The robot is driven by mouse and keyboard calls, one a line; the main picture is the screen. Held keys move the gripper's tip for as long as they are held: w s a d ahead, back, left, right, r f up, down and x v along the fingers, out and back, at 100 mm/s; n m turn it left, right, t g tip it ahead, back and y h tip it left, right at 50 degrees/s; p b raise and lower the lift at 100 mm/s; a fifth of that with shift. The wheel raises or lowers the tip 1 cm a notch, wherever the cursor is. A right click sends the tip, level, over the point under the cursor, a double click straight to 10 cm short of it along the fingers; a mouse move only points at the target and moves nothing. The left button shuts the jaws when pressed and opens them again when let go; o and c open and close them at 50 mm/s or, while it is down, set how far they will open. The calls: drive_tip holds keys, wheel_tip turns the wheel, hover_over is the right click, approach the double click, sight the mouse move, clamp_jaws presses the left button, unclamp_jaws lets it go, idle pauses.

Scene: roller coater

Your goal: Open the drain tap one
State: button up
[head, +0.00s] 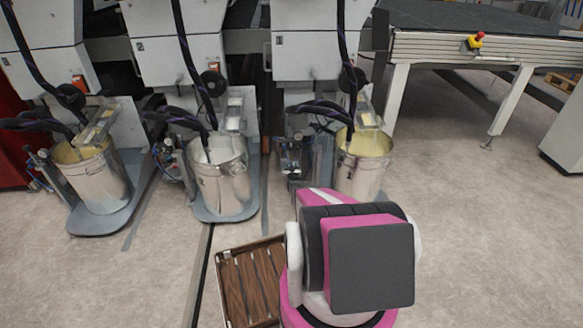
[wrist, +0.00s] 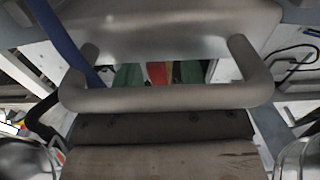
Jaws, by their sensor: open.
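I cannot make out with certainty which part is drain tap one. Small valve fittings (head: 40,165) with red and blue parts stand left of the left bucket (head: 97,180); similar fittings (head: 168,158) stand left of the middle bucket (head: 222,185). In the wrist view, a grey U-shaped bar (wrist: 165,97) crosses the picture close ahead, below a rounded grey metal body (wrist: 170,30). My gripper (wrist: 160,160) shows as shiny rounded fingers in the two lower corners, wide apart and with nothing visibly held. In the head view my pink and black arm hides it.
A third bucket (head: 362,172) stands behind my arm. A brown wooden crate (head: 240,290) lies on the floor left of my arm. Black hoses (head: 190,60) hang from the machine. A conveyor table (head: 450,48) stands at the back right.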

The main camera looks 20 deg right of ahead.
clamp_jaws()
drive_tip(key=shift+a+m, duration=0.25)
drive_tip(key=shift+m, duration=0.55)
unclamp_jaws()
drive_tip(key=v, duration=1)
drive_tip(key=shift+s, duration=0.35)
drive_tip(key=shift+a, duration=0.1)
